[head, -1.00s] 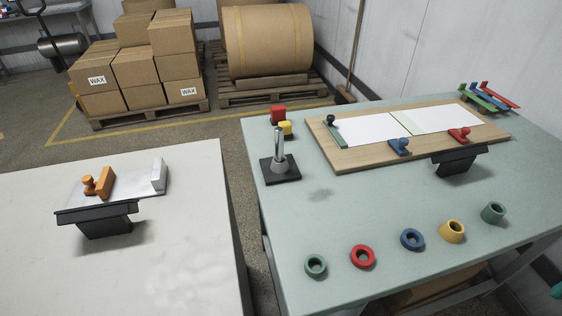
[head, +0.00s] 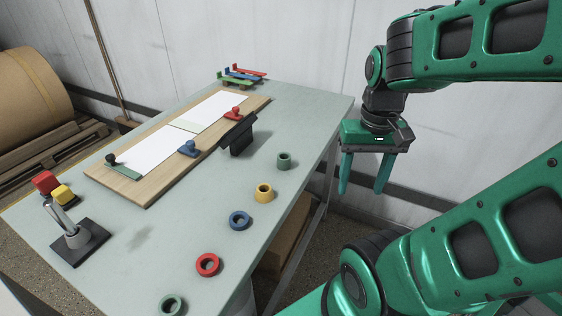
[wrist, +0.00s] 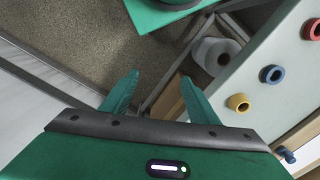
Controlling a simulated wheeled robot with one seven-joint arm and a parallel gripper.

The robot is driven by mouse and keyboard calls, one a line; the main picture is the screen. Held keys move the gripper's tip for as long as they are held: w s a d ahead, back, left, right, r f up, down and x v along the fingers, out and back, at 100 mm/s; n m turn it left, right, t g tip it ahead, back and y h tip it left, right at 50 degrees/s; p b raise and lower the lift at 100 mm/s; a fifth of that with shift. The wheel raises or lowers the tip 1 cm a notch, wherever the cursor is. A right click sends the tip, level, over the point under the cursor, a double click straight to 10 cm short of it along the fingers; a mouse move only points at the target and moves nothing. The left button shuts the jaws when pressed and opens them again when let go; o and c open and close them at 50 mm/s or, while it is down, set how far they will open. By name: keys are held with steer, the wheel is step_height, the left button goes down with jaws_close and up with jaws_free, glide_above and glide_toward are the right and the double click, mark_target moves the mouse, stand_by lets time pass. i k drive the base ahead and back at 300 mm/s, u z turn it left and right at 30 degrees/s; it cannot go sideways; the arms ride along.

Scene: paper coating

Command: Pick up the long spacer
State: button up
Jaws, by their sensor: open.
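Several ring-shaped spacers stand in a row along the near side of the pale green table. The tallest-looking is the grey-green spacer (head: 284,160) at the far right end, seemingly the long one. Beside it are a yellow spacer (head: 264,193), a blue one (head: 240,220), a red one (head: 208,264) and a low green one (head: 171,305). My gripper (head: 362,188) is open and empty, fingers pointing down, off the table's right edge. The wrist view shows the yellow spacer (wrist: 238,102), the blue (wrist: 272,75) and the red (wrist: 312,28); I cannot make out the tall green one there.
A wooden board (head: 150,196) with white sheets lies along the table's back side. A black stand (head: 237,135) is between it and the spacers. A metal post on a black base (head: 80,242) and red and yellow blocks are at the left. The table's front middle is clear.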

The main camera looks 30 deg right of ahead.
mark_target(284, 161)
steer(key=z, duration=0.45)
steer(key=k, duration=1)
steer(key=z, duration=0.9)
steer(key=i, duration=0.6)
